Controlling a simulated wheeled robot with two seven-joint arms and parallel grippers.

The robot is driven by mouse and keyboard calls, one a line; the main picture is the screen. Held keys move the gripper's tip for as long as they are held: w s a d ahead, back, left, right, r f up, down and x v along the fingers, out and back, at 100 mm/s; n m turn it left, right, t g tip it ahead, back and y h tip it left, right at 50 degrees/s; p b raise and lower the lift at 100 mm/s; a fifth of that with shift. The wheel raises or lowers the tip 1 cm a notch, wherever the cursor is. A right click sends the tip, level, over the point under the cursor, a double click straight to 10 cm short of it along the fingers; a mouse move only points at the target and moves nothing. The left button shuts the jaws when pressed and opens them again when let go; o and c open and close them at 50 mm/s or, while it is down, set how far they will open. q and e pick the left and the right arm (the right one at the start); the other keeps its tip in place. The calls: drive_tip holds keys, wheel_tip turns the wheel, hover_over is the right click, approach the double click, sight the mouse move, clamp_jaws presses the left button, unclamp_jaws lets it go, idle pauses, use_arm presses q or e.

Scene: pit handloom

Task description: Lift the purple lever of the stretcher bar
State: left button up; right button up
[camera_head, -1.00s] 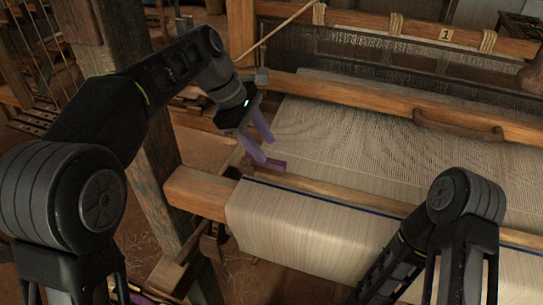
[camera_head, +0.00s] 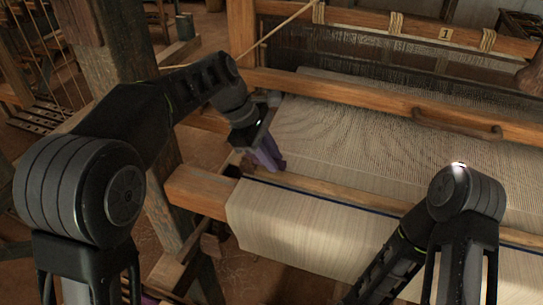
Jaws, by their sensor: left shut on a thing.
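My left gripper (camera_head: 268,158) is at the left edge of the woven cloth, its purple fingers pointing down and closed together. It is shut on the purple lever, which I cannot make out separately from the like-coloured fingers. A pale wooden bar (camera_head: 330,190), which seems to be the stretcher bar, lies across the cloth just right of the fingers. I cannot tell how far the lever is raised. My right arm reaches in at lower right, but its gripper is out of view.
The front beam (camera_head: 200,190) carries the cloth (camera_head: 290,222), which hangs over its near side. A wooden beater beam (camera_head: 350,97) with a handle (camera_head: 458,128) crosses behind the gripper. A thick post (camera_head: 125,55) stands left, behind my left arm. Tan floor shows below.

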use_arm(q)
clamp_jaws()
idle(1.0)
drive_tip(key=h, duration=0.1)
drive_tip(key=a+r+h, duration=0.1)
drive_tip(key=h, duration=0.1)
drive_tip(key=shift+w+r+g, duration=0.15)
drive_tip(key=shift+g, duration=0.25)
drive_tip(key=shift+a+r+h, duration=0.1)
drive_tip(key=shift+r+h, duration=0.25)
drive_tip(key=shift+h, duration=0.15)
use_arm(e)
drive_tip(key=shift+c, duration=0.4)
